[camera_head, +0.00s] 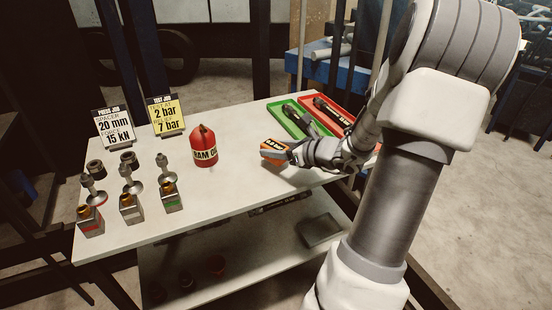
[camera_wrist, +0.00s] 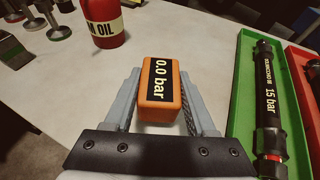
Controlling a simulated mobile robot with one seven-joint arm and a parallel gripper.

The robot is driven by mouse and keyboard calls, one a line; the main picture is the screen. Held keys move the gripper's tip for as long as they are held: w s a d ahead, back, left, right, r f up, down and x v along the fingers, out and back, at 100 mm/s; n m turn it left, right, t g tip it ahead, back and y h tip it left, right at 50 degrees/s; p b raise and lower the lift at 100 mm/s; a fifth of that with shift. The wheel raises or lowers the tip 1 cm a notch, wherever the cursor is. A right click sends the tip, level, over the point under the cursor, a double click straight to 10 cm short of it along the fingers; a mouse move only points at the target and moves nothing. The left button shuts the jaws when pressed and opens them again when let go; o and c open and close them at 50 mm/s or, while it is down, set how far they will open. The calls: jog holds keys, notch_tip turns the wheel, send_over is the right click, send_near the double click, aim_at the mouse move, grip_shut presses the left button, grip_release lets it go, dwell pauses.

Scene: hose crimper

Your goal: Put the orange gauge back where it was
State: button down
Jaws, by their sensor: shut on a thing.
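The orange gauge (camera_wrist: 160,112) has a black face reading "0.0 bar". It also shows in the head view (camera_head: 272,148) above the right part of the white table. My gripper (camera_wrist: 159,100) is shut on the gauge, with one grey finger on each side of it. In the head view my gripper (camera_head: 290,152) reaches in from the right. I cannot tell whether the gauge touches the table top.
A red oil can (camera_head: 204,147) stands left of the gauge. A green tray (camera_wrist: 240,112) with a black hose marked "15 bar" (camera_wrist: 268,110) and a red tray (camera_head: 318,98) lie to the right. Blocks and metal fittings (camera_head: 130,205) stand at left, before two signs (camera_head: 115,128).

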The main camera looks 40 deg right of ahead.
jog(key=shift+f, duration=1.15)
jog(key=shift+b, duration=0.3)
jog(key=shift+f, duration=0.2)
jog(key=shift+c, duration=1.1)
grip_release()
jog(key=shift+r, duration=0.1)
jog(key=shift+r, duration=0.25)
jog(key=p+v, duration=0.3)
jog(key=v, duration=0.9)
jog(key=shift+f, duration=0.2)
